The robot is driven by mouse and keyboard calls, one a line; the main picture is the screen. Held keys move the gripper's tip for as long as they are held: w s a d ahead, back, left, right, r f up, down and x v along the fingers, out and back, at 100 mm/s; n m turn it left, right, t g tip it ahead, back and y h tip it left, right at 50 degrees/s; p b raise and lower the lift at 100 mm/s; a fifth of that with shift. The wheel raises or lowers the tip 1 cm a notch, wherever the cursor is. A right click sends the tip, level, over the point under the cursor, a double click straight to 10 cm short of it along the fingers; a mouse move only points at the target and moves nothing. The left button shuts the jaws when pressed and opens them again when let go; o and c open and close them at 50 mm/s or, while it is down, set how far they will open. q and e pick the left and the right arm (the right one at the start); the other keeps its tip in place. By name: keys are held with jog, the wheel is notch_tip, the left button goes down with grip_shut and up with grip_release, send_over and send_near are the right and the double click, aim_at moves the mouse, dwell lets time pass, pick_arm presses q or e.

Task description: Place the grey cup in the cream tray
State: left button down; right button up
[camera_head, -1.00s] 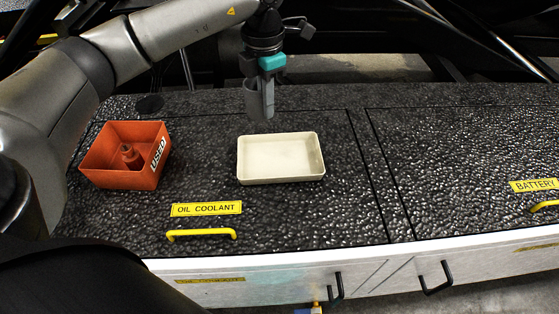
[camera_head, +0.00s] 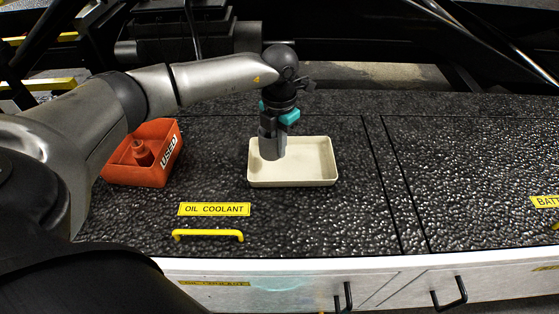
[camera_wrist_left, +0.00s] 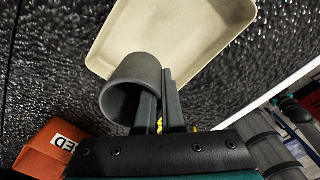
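The grey cup (camera_head: 272,148) hangs from my left gripper (camera_head: 274,129) over the left part of the cream tray (camera_head: 318,180). In the left wrist view, the fingers (camera_wrist_left: 160,90) pinch the wall of the cup (camera_wrist_left: 128,72), one finger inside its mouth and one outside. The cup covers part of the near edge of the tray (camera_wrist_left: 180,28) in that view. I cannot tell whether the cup's base touches the tray floor. The tray looks otherwise empty. My right gripper is not in view.
A red bin marked USED (camera_head: 130,177) stands left of the tray with a red object (camera_head: 142,153) inside; it also shows in the wrist view (camera_wrist_left: 45,150). A yellow handle (camera_head: 208,234) lies in front.

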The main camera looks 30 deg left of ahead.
aim_at(279, 171)
pick_arm(q)
jog(key=shift+f+b, duration=0.4)
jog(key=shift+f, duration=2)
jog(key=shift+f, duration=0.1)
jog(key=c, duration=1.5)
grip_release()
jog(key=shift+f, duration=0.15)
jog(key=o, duration=0.5)
jog(key=shift+c, duration=0.2)
jog(key=shift+r, duration=0.25)
notch_tip(279, 171, up, 12)
jog(key=shift+r+p, duration=0.1)
jog(key=shift+p, duration=0.85)
